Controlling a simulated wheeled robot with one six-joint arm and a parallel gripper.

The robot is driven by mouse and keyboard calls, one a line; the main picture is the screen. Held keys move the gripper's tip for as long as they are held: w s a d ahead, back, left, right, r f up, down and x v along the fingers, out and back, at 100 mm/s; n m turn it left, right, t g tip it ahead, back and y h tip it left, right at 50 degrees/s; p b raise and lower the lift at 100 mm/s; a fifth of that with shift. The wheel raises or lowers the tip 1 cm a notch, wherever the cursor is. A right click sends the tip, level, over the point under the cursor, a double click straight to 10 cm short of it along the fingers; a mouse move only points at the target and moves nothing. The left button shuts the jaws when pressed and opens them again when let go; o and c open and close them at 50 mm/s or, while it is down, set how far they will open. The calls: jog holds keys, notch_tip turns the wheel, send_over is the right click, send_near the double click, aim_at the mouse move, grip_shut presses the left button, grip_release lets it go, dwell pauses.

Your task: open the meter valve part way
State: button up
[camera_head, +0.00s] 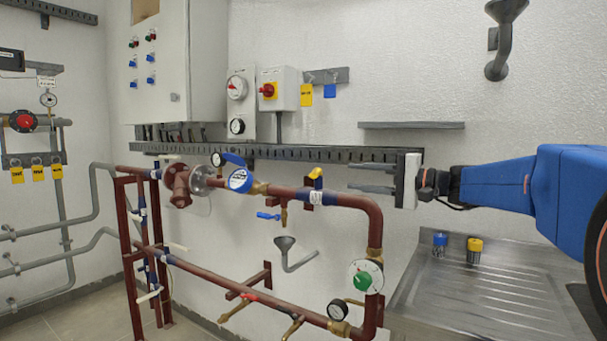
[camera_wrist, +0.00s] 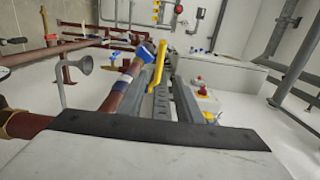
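The blue and white round meter (camera_head: 240,180) sits on the upper brown pipe. A valve with a yellow lever (camera_head: 316,174) is on the same pipe, to the meter's right; no label names it as the meter valve. In the wrist view the yellow lever (camera_wrist: 159,62) stands out ahead of my gripper, with the blue meter (camera_wrist: 147,50) behind it. My gripper (camera_head: 350,178) is right of the lever, its two grey fingers pointing left with a gap between them. It is open, empty and apart from the lever.
A slotted cable tray (camera_head: 290,152) runs along the wall behind the pipe. The brown pipe bends down (camera_head: 376,225) below my gripper to a green-knobbed dial (camera_head: 365,277). A blue-handled tap (camera_head: 268,216) hangs under the pipe. A metal sink top (camera_head: 490,285) lies at the lower right.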

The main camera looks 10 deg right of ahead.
jog(key=x, duration=1.6)
jog(key=shift+w+a, duration=0.25)
jog(key=shift+a, duration=0.05)
grip_shut()
